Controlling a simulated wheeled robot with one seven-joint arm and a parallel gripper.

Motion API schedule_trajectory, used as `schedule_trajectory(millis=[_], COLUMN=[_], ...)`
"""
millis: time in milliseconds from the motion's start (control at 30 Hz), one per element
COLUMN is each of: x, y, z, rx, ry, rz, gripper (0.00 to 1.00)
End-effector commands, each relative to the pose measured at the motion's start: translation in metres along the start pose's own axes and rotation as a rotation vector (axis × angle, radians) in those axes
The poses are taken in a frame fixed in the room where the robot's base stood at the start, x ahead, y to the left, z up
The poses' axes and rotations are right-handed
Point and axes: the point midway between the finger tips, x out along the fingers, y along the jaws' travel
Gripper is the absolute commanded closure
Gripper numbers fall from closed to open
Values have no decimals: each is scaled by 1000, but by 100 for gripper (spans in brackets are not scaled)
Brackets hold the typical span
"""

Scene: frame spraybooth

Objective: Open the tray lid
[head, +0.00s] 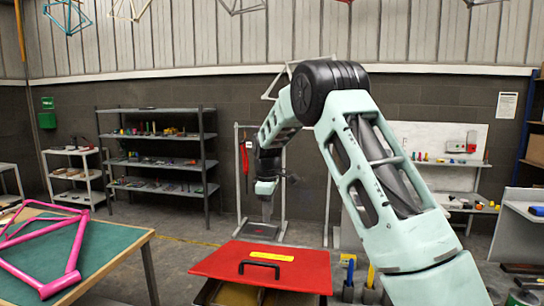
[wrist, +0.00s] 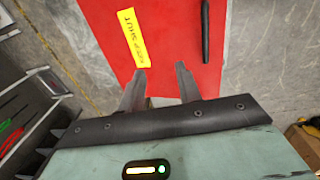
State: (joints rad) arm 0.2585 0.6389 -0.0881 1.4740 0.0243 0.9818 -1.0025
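The red tray lid (head: 215,263) lies flat over the tray at the bottom middle of the head view. It has a black bar handle (head: 259,268) near its front edge and a yellow label (head: 272,255) behind that. In the wrist view the red lid (wrist: 165,50) fills the upper middle, with the handle (wrist: 206,45) at right and the label (wrist: 130,38) at left. My gripper (head: 267,213) is above and beyond the lid in the head view. Its two fingers (wrist: 162,76) are apart with nothing between them, clear of the handle.
A green-topped table (head: 110,245) with a pink bicycle frame (head: 45,250) stands at left. A grey shelf rack (head: 160,160) is behind it. A workbench (head: 450,170) with small items is at back right. Bottles or tools stand just right of the lid.

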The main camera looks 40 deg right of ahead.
Motion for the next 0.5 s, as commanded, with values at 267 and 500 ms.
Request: schedule_trajectory(millis=[267, 500], x=[-20, -34], y=[8, 15], z=[0, 0], rx=[-1, -1], ry=[0, 0], rz=[0, -1], gripper=[66, 66])
